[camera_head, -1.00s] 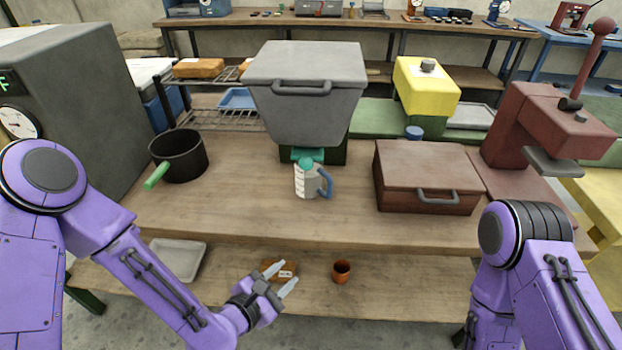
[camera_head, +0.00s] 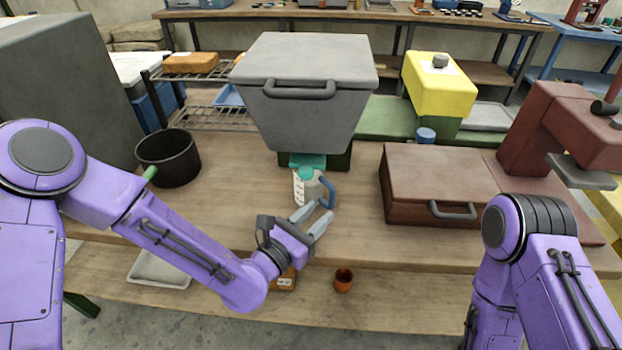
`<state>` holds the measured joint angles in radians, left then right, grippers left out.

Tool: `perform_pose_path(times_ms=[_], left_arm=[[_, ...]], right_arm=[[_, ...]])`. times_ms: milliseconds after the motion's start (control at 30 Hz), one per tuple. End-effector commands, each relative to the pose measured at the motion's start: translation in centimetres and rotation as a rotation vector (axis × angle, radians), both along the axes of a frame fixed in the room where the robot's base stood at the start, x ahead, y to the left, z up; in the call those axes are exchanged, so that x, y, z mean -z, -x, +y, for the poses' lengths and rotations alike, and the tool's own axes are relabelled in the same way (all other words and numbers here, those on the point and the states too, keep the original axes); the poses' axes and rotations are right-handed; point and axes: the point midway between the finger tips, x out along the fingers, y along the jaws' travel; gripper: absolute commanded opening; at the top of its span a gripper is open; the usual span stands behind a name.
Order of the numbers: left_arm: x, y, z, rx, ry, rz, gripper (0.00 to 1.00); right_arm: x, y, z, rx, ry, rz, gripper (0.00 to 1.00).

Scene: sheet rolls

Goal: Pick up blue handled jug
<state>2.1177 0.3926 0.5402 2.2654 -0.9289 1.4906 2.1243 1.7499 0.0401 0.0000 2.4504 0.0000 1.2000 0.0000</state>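The jug (camera_head: 302,189) is white and translucent with dark markings and a blue handle (camera_head: 328,190) on its right side. It stands upright on the wooden bench under the teal spout of a grey hopper. My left gripper (camera_head: 318,218) is open just in front of the jug, its two fingers pointing toward the handle and partly overlapping the jug's lower right side in the picture. I cannot tell whether a finger touches it. My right arm (camera_head: 535,240) is at the lower right; its gripper is out of view.
The grey hopper (camera_head: 305,95) stands right behind and above the jug. A dark pot (camera_head: 168,160) is to the left and a brown case (camera_head: 432,180) to the right.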

Motion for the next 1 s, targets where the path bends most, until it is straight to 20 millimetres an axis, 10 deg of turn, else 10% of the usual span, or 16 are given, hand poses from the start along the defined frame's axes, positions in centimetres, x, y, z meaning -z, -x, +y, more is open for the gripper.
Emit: perform_pose_path(times_ms=[567, 700, 1000], left_arm=[[0.2, -4.6, -3.4, -0.001, 0.0, 0.002, 0.38], [0.2, -4.6, -3.4, -0.001, -0.001, 0.002, 0.02], [0.1, -4.6, -3.4, -0.001, -0.001, 0.0, 0.0]], right_arm=[[-1.5, 0.0, 0.0, 0.0, 0.0, 0.0, 0.43], [-1.5, 0.0, 0.0, 0.0, 0.0, 0.0, 0.43], [-1.5, 0.0, 0.0, 0.0, 0.0, 0.0, 0.43]])
